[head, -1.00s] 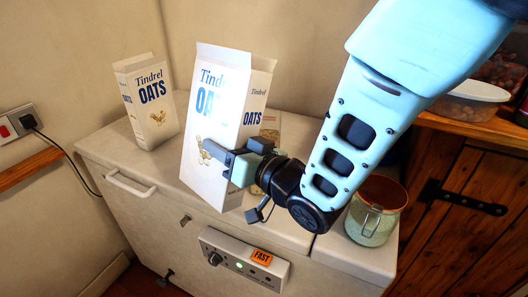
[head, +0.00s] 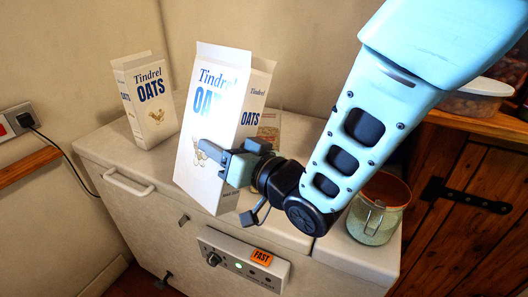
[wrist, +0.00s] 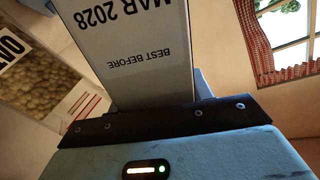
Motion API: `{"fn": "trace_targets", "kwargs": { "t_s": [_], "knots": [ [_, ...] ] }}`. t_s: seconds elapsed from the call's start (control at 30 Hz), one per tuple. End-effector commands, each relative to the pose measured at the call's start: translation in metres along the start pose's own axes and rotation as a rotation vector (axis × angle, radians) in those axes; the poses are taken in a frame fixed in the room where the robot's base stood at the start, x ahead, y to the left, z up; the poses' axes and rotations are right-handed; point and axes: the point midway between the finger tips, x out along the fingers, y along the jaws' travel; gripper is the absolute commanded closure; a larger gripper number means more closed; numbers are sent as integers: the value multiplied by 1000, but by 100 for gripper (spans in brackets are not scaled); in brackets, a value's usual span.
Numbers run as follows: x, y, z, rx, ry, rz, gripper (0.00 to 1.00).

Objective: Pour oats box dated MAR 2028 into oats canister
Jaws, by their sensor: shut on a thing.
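My gripper (head: 232,163) is shut on a tall white Tindrel oats box (head: 212,110), holding it nearly upright, slightly tilted, over the white chest's top. Whether its base touches the chest is unclear. In the wrist view the held box (wrist: 125,50) shows "BEST BEFORE" and "MAR 2028" upside down. Its top flaps appear raised. A second, similar Tindrel oats box (head: 148,103) stands at the back left; its date is not readable. A clip-top glass jar (head: 376,217) with pale contents stands at the chest's right end, right of my gripper. No label on it is readable, and its opening is unclear.
The white chest (head: 110,158) has a handle and a control panel (head: 240,262) marked FAST. A packet with a food picture (head: 270,126) stands behind the held box. Wooden shelving with a lidded tub (head: 478,98) is at the right. A socket and cable are at the left.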

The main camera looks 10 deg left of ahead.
Motion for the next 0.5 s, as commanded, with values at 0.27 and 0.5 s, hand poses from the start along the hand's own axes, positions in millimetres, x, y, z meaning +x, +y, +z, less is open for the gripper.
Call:
{"fn": "trace_targets", "kwargs": {
  "t_s": [0.27, 0.5],
  "knots": [
    [0, 0, -1, 2, 4, -1, 85],
    [0, -1, 3, 24, 5, -1, 85]
  ]
}}
